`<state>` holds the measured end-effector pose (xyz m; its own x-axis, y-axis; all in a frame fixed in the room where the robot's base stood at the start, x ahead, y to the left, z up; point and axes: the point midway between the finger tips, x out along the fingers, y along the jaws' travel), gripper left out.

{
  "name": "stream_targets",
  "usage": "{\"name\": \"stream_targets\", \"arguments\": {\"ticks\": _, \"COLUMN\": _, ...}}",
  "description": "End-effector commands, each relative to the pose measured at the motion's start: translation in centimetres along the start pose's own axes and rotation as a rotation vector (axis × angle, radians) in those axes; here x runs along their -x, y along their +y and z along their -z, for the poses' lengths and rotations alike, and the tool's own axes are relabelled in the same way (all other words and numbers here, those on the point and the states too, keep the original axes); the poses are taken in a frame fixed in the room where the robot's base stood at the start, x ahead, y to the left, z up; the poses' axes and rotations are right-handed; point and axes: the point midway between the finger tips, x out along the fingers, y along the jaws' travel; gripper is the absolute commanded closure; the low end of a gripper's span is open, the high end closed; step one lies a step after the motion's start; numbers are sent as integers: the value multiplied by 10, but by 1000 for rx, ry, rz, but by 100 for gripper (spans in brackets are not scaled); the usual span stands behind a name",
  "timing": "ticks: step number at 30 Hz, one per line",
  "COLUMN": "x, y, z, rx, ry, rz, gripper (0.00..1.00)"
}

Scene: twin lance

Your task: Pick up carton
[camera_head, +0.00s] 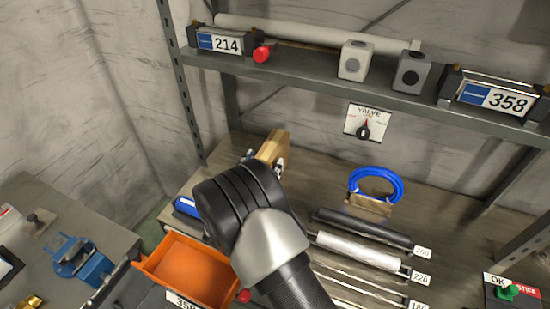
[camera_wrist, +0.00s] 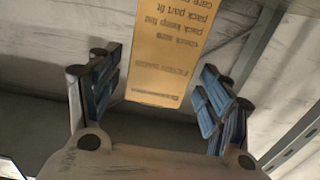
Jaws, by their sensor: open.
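A tan box-like thing (camera_head: 270,146), which looks like the carton, stands on the wooden shelf board just beyond my arm in the head view. Its lower part is hidden by my arm. In the wrist view, an orange-yellow panel (camera_wrist: 172,50) with upside-down printed text, probably the same carton, fills the top centre. My gripper (camera_wrist: 160,90) is open, its blue-padded fingers apart on the left and right of the panel. I cannot tell whether its lower edge is between the fingers or beyond them. In the head view my gripper is mostly hidden behind my wrist.
A grey upper shelf (camera_head: 320,80) with number signs runs above. A blue ring (camera_head: 376,184) and several rollers (camera_head: 360,250) lie to the right. An orange bin (camera_head: 190,270) is at lower left, with a blue vise (camera_head: 85,262) on the bench beyond.

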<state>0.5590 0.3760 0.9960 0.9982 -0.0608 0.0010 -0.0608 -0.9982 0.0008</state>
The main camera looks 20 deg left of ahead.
Motion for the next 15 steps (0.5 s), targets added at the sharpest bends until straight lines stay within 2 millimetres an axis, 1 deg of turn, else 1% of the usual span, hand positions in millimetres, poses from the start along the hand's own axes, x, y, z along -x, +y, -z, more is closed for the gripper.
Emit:
{"name": "stream_targets", "arguments": {"ticks": 1, "x": -7, "y": 1, "z": -1, "rx": -2, "ry": 2, "rz": -4, "gripper": 28}}
{"name": "stream_targets", "arguments": {"ticks": 8, "x": -34, "y": 3, "z": -2, "rx": -2, "ry": 1, "rz": -4, "gripper": 28}}
{"name": "stream_targets", "arguments": {"ticks": 12, "x": -56, "y": 4, "z": -3, "rx": -3, "ry": 1, "rz": -3, "gripper": 28}}
{"name": "stream_targets", "arguments": {"ticks": 15, "x": -66, "y": 3, "z": -2, "rx": -1, "ry": 0, "rz": -2, "gripper": 28}}
